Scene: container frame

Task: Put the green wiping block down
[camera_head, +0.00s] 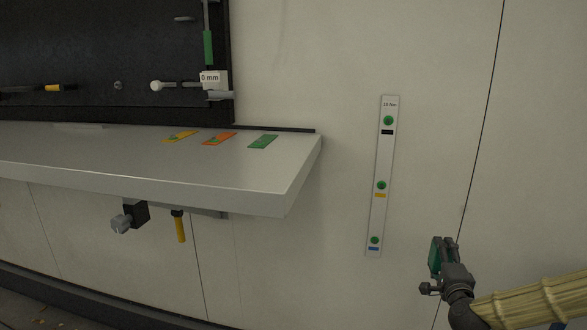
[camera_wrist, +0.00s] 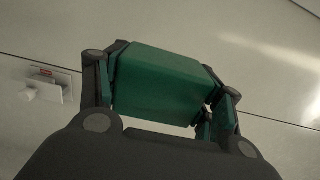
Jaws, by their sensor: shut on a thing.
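My gripper (camera_head: 446,247) is at the lower right of the head view, in front of the pale wall and apart from it. It is shut on the green wiping block (camera_wrist: 165,82), which fills the space between the fingers in the wrist view. In the head view the block (camera_head: 435,256) shows as a dark green patch at the fingertips. The gripper is to the right of the white shelf (camera_head: 250,180) and lower than its top. A flat green patch (camera_head: 263,142) lies on the shelf near its right end.
Orange (camera_head: 219,139) and yellow (camera_head: 180,137) patches lie left of the green one. A white strip with green buttons (camera_head: 380,185) is on the wall between shelf and gripper. A black tool board (camera_head: 110,60) hangs above the shelf. The shelf's front part is clear.

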